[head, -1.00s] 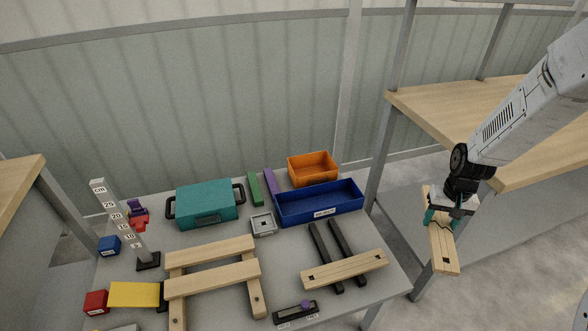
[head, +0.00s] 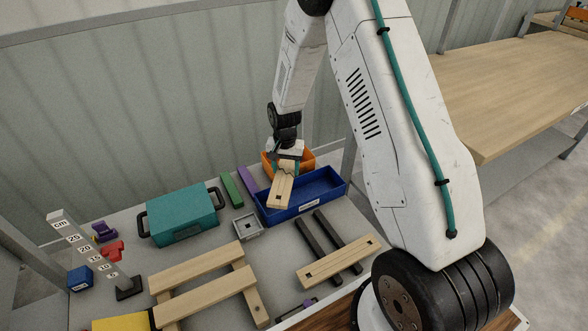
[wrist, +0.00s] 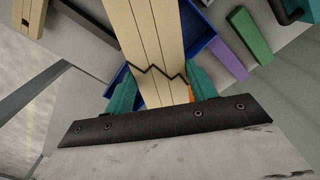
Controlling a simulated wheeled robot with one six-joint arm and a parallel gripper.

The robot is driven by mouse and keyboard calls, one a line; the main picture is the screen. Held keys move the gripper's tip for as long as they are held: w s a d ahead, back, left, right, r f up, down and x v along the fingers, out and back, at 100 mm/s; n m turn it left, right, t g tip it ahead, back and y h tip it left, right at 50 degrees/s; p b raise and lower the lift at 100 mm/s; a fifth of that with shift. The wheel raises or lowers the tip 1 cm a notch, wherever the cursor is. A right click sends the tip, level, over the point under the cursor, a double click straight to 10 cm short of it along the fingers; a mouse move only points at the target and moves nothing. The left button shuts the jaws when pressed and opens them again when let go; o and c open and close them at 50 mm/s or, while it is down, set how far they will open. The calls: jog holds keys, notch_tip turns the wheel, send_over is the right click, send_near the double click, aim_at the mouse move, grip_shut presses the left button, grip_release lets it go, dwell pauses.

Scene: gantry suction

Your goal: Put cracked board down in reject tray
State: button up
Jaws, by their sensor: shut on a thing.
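My gripper (head: 284,164) is shut on the cracked board (head: 281,190), a light wooden board. In the wrist view the board (wrist: 146,35) runs between the teal fingers (wrist: 160,90), with a dark zigzag crack across it close to them. In the head view the board hangs over the left end of a blue tray (head: 330,187) with a white label on its front; the label is too small to read. The tray is partly hidden behind the board. I cannot tell whether the board touches the tray.
An orange bin (head: 303,157) stands behind the blue tray, partly hidden by my gripper. Purple (head: 247,181) and green (head: 231,189) bars lie left of the tray. A teal case (head: 181,215) is further left. Another wooden board (head: 338,261) lies across two dark rails in front.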

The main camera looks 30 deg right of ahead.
jog(key=w+d+f+m, duration=0.3)
jog(key=d+f+m, duration=0.4)
jog(key=m, duration=0.3)
jog(key=shift+d+f, duration=0.15)
jog(key=shift+d, duration=0.3)
jog(key=shift+a, duration=0.15)
send_over(300, 199)
jog(key=shift+s+f, duration=0.15)
jog(key=shift+f, duration=2.75)
jog(key=shift+f, duration=3.85)
jog(key=o, duration=1.2)
jog(key=shift+c, duration=0.2)
jog(key=shift+r, duration=0.1)
notch_tip(300, 199, up, 8)
jog(key=shift+f, duration=0.2)
